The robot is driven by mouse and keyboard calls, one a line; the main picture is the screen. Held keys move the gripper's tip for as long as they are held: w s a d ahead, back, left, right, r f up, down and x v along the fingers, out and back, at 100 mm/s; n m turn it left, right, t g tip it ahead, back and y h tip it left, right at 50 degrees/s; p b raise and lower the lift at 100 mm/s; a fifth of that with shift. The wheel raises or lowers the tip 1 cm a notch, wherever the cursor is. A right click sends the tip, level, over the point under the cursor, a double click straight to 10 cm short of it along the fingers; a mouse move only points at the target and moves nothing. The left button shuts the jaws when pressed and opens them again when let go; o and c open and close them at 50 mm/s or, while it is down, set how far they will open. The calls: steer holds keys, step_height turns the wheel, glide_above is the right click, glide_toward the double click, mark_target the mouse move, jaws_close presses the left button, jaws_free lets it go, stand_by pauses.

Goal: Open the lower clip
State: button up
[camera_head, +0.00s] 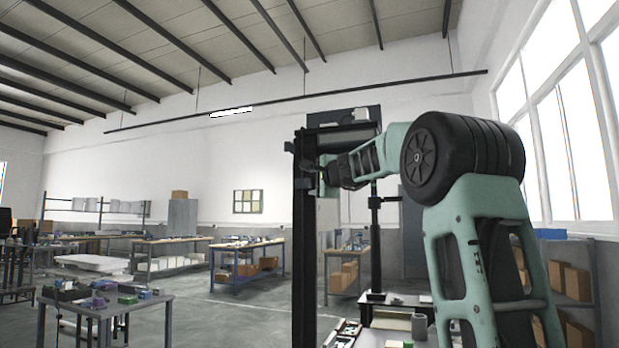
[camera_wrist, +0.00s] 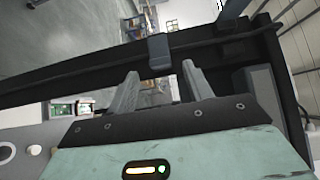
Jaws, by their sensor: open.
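A tall dark lift column (camera_head: 304,250) stands in front of my arm in the head view. In the wrist view it shows as a dark beam (camera_wrist: 90,75) running across the picture. A small grey-blue clip (camera_wrist: 159,50) sits across this beam, just beyond my fingertips. I cannot tell from this view whether it is the lower one. My gripper (camera_wrist: 160,70) is open, with one finger on each side of the clip's line and nothing between them. In the head view my gripper (camera_head: 326,174) is beside the column's upper part, its fingers mostly hidden. Contact with the clip cannot be made out.
A dark block (camera_head: 343,117) tops the column. A thinner dark post (camera_head: 374,240) stands behind my arm. A workbench (camera_head: 105,308) with small items is at the lower left. Shelves with boxes (camera_head: 570,282) are at the right. Grey floor is open at middle left.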

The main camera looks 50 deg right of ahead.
mark_target(308, 183)
steer(key=shift+p+x, duration=0.55)
steer(key=shift+x, duration=1.4)
steer(key=c, duration=1)
